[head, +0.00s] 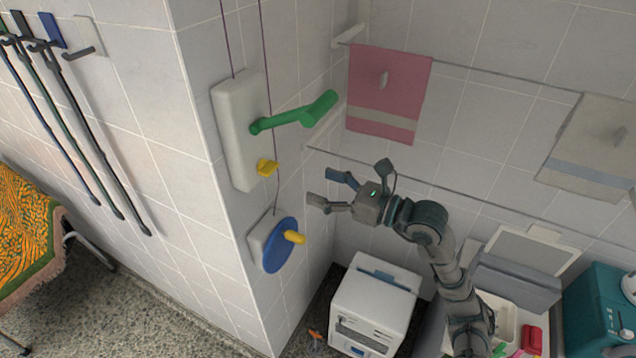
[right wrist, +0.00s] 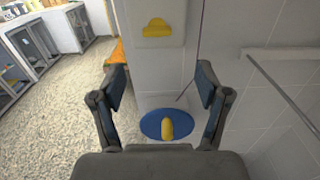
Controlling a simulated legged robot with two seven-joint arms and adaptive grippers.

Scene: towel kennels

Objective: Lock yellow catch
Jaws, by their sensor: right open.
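The yellow catch (head: 267,168) sits on the lower right edge of a white wall box (head: 236,130) on the tiled pillar. It also shows at the top of the right wrist view (right wrist: 157,28), above the space between the fingers. My right gripper (head: 333,190) is open and empty, to the right of the catch and slightly lower, apart from it. In the right wrist view its two fingers (right wrist: 160,88) stand wide apart. A green crank handle (head: 295,113) sticks out of the box above the catch. My left gripper is not in view.
A blue disc (head: 280,247) with a yellow knob (head: 293,237) is mounted below the catch. Thin dark cords run along the pillar. A pink towel (head: 388,92) hangs on a line behind. A white machine (head: 375,305) stands below my right arm.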

